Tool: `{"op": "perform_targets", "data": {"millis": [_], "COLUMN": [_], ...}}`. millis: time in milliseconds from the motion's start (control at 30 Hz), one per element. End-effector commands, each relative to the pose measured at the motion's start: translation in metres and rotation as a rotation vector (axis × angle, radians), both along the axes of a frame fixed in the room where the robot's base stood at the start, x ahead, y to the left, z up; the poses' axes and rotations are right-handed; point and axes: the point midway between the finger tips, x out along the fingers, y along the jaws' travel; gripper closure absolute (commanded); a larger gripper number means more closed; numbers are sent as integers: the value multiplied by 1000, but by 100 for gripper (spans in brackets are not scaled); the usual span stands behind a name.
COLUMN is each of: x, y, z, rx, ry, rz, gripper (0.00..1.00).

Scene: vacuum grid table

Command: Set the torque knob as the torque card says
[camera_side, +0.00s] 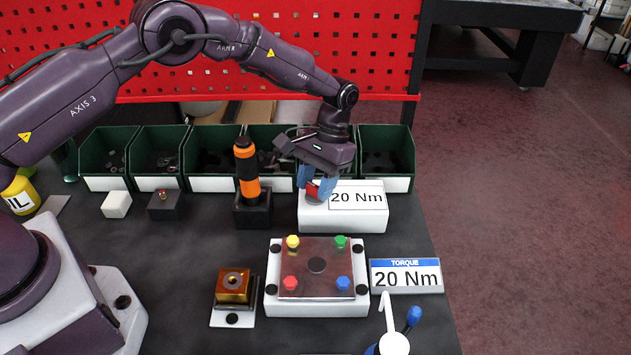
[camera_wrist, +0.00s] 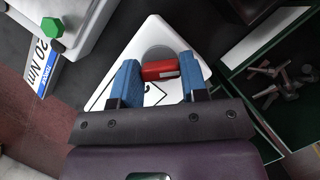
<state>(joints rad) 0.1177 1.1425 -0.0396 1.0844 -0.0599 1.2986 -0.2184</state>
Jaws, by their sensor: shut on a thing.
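The torque card (camera_side: 405,277) stands at the right front and reads "TORQUE 20 Nm"; part of it shows at the left of the wrist view (camera_wrist: 44,58). The white torque box (camera_side: 345,218) sits behind the work plate, and its label (camera_side: 357,197) reads "20 Nm". The red torque knob (camera_wrist: 160,70) sits on a grey disc on this box. My gripper (camera_side: 317,188) points down over the box's left part, its blue fingers shut on either side of the knob. In the side view the fingers partly hide the knob (camera_side: 312,191).
Green bins (camera_side: 158,158) line the back. An orange-black screwdriver (camera_side: 246,170) stands in a black holder just left of the box. In front are a white block with a metal plate and coloured bolts (camera_side: 316,264), a brass part (camera_side: 233,287) and a blue-handled tool (camera_side: 413,316).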

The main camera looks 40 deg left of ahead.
Motion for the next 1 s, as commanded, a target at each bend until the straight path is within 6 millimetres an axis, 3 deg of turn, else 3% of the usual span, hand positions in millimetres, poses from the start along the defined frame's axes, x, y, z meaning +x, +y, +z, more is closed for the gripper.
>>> {"op": "perform_targets", "data": {"millis": [300,767,800,900,1000], "x": [2,2,2,2,1], "y": [1,1,1,0,0], "z": [1,1,1,1,1], "rx": [1,2,2,2,1], "ry": [-7,-8,-8,-7,-5], "rz": [-95,-104,-104,-104,-104], "gripper": [83,83,55,34,34]}}
